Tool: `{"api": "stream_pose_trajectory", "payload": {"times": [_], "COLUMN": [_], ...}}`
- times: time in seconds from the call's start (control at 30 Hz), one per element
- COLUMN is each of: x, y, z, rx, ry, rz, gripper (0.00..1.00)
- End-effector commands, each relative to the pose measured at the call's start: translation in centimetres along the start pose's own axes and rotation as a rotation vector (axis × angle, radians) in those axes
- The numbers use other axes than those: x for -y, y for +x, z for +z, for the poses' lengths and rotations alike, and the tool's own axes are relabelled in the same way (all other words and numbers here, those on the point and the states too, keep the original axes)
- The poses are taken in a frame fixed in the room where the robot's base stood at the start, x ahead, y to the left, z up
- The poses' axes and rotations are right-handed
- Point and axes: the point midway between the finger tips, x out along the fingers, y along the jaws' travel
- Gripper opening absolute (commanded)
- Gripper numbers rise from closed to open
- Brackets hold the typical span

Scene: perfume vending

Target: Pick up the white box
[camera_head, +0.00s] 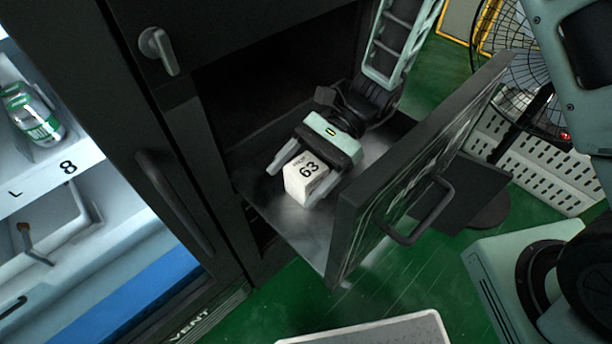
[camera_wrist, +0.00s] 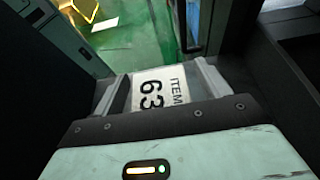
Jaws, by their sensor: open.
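My gripper (camera_head: 298,187) is inside the drawer, open, with one finger on each side of the box. In the wrist view my gripper (camera_wrist: 157,88) has its fingers left and right of the box. I cannot tell whether either finger touches it. The lower part of the box is partly hidden by my gripper's body in the wrist view.
The drawer front (camera_head: 400,180) with its handle (camera_head: 420,215) stands close to the right of my gripper. The dark cabinet (camera_head: 215,170) rises at the left. A lit compartment with a can (camera_head: 35,115) is farther left. A fan (camera_head: 515,70) stands behind on the green floor.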

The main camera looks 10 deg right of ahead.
Motion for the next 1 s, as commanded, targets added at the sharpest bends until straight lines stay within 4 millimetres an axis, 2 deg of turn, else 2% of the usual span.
{"api": "stream_pose_trajectory", "payload": {"times": [0.07,0.1,0.27,0.53,0.63,1.0], "x": [0.0,0.0,0.0,0.0,0.1,0.1], "y": [0.0,0.0,0.0,-0.1,-0.4,-3.0], "z": [0.0,0.0,0.0,0.1,0.8,7.0], "rx": [0.000,0.000,0.000,0.001,0.001,-0.001], "ry": [0.000,0.000,0.000,-0.001,-0.003,-0.004], "rz": [0.000,0.000,0.000,0.000,-0.002,-0.002], "gripper": [0.75,0.70,0.27,0.27,0.27,0.27]}}
